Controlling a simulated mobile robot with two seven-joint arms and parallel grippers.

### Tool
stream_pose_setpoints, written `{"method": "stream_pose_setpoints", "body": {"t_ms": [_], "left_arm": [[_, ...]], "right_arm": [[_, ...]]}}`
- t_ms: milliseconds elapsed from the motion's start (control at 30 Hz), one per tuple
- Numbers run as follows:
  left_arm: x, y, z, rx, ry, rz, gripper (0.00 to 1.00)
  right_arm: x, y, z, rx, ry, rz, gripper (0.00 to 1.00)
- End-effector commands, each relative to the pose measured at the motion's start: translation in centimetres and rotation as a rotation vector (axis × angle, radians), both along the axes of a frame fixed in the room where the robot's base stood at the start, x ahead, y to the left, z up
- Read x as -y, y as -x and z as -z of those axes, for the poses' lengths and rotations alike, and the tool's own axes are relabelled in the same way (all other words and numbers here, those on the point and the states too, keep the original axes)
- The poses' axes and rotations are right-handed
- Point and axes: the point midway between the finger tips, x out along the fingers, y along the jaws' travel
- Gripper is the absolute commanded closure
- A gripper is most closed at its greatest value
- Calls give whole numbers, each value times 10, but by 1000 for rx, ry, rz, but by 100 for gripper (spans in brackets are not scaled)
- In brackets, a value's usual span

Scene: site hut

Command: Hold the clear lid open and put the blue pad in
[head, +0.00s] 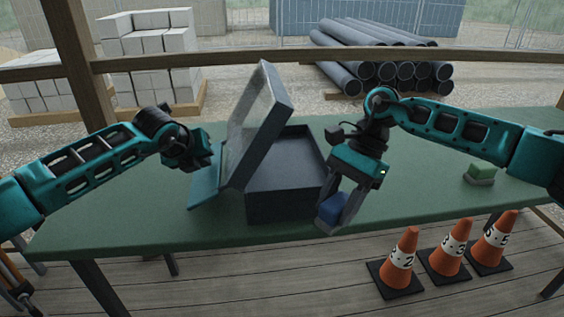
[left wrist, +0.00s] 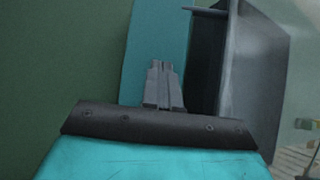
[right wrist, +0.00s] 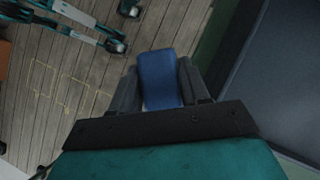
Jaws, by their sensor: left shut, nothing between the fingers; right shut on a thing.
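A dark grey box (head: 285,205) stands on the green table with its top open. Its clear lid (head: 250,115), framed in grey, is raised and leans over the box's left side. My left gripper (head: 207,165) is shut and empty, just left of the lid; its shut fingers (left wrist: 163,85) show in the left wrist view beside the lid (left wrist: 255,75). I cannot tell if they touch it. My right gripper (head: 345,205) is shut on the blue pad (head: 332,208), in front of the box's right corner; the pad (right wrist: 160,78) also shows in the right wrist view.
A flat teal piece (head: 205,188) lies on the table (head: 130,225) left of the box. A green-topped block (head: 480,173) sits at the right. Orange cones (head: 402,262) stand on the floor in front. The table between box and block is mostly clear.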

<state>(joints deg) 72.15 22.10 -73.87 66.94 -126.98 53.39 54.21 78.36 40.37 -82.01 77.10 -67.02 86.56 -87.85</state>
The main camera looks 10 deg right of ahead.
Motion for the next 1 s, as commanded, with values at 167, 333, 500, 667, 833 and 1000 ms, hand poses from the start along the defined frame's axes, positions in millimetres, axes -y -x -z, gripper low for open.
{"method": "stream_pose_setpoints", "body": {"t_ms": [167, 333, 500, 667, 833, 1000], "left_arm": [[0, 0, 0, -1, 1, 1, 100], [1, 0, 0, -1, 1, 1, 100], [1, 0, 0, -1, 1, 1, 100], [1, 0, 0, -1, 1, 1, 100], [0, 0, 1, -1, 1, 1, 100], [0, 0, 1, -1, 0, 0, 100]], "right_arm": [[-1, -24, -50, 5, -2, 273, 81], [11, -54, -73, -2, -2, 554, 81], [31, -90, -87, -1, -3, 843, 81], [45, -111, -97, -1, -2, 1024, 81], [49, -120, -100, -4, -2, 1093, 81], [40, -125, -98, -4, -1, 1094, 81]]}}
